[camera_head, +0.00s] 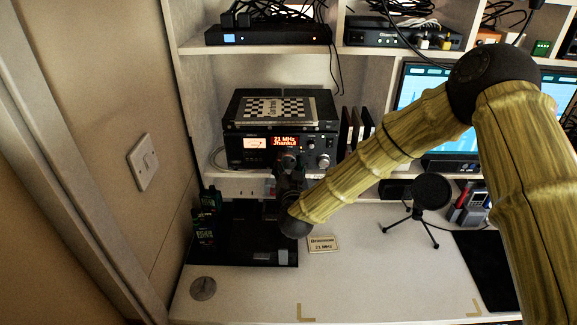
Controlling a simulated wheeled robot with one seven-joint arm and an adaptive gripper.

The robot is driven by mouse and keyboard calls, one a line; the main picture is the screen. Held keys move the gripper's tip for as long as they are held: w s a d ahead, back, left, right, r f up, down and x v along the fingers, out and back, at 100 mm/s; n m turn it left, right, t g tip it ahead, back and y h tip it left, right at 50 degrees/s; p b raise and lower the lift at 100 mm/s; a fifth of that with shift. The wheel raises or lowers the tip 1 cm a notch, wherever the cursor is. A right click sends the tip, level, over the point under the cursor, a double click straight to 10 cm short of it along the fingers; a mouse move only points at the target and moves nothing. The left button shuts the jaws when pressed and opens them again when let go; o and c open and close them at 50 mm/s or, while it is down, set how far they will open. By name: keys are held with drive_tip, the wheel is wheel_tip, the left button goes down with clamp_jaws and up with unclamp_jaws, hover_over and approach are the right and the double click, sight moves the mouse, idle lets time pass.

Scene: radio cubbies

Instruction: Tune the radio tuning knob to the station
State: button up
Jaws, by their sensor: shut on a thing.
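A black radio (240,150) stands in the middle cubby. Its lit red-orange display (285,142) reads "21 MHz" with a station name below, apparently "Jhankul". My gripper (289,164) is at the radio's front, just below the display, shut on the tuning knob (289,158), which it mostly hides. The knob's pointer, if any, cannot be made out. Another round silver knob (323,161) shows at right on the radio, clear of the gripper. A small card (323,244) on the desk reads "21 MHz" under a name too small to read surely.
A chessboard-patterned box (275,107) lies on the radio. A microphone on a tripod (432,192) and a monitor (410,90) stand at right. The front desk (250,300) is mostly clear.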

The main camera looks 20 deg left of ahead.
drive_tip(key=m+b, duration=0.4)
drive_tip(key=shift+f, duration=0.25)
drive_tip(key=shift+r+m+t+b, duration=0.15)
drive_tip(key=shift+m+t+b, duration=0.25)
drive_tip(key=shift+m+b, duration=1.8)
drive_tip(key=shift+m+p, duration=0.45)
drive_tip(key=shift+m, duration=0.05)
drive_tip(key=o, duration=1)
drive_tip(key=shift+o, duration=0.2)
drive_tip(key=shift+s, duration=0.15)
drive_tip(key=v, duration=1.1)
drive_tip(key=shift+s, duration=0.4)
